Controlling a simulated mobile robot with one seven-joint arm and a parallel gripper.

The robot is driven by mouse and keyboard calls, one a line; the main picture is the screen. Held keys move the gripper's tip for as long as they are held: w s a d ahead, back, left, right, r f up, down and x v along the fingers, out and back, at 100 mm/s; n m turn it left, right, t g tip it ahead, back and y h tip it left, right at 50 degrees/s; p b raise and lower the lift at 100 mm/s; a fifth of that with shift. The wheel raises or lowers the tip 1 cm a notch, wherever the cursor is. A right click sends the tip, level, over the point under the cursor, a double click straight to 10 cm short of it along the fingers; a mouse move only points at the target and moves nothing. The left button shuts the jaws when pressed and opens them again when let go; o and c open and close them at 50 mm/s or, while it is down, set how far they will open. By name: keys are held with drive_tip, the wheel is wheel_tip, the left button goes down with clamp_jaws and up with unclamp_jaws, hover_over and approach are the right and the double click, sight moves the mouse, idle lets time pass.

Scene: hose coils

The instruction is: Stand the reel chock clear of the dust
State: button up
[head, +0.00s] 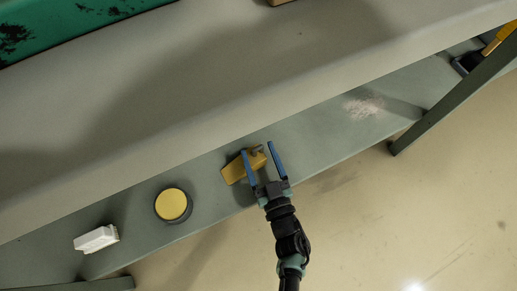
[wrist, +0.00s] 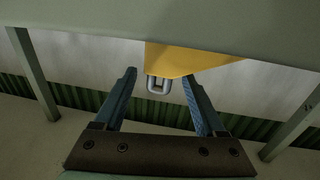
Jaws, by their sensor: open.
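The reel chock is a yellow wedge (head: 236,170) on the grey-green shelf (head: 205,212), with a small grey metal loop at one end. My gripper (head: 257,148) is open, its two blue fingers reaching over the chock's loop end in the head view. In the wrist view the chock (wrist: 195,55) shows at the top, and its loop (wrist: 158,86) sits between the spread fingers (wrist: 159,75), with gaps on both sides. The dust is a pale speckled patch (head: 363,107) on the shelf, right of the chock and apart from it.
A round yellow-topped tin (head: 172,205) and a white block (head: 96,239) stand on the shelf left of the chock. A dark thing with a yellow handle (head: 495,42) lies at the far right. Bare shelf lies between chock and dust. A shelf leg (head: 450,100) crosses at right.

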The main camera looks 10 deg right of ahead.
drive_tip(key=shift+s+d+p, duration=0.2)
drive_tip(key=shift+s+p, duration=0.05)
drive_tip(key=shift+s, duration=0.75)
drive_tip(key=shift+s+d+p, duration=0.15)
drive_tip(key=shift+s+p, duration=0.05)
drive_tip(key=shift+s, duration=0.85)
drive_tip(key=shift+s+d+p, duration=0.2)
drive_tip(key=shift+s+p, duration=0.05)
drive_tip(key=shift+s, duration=0.75)
drive_tip(key=s+d+p, duration=0.2)
drive_tip(key=s+p, duration=0.1)
drive_tip(key=s, duration=0.9)
drive_tip(key=shift+s+d, duration=0.2)
drive_tip(key=shift+s, duration=0.2)
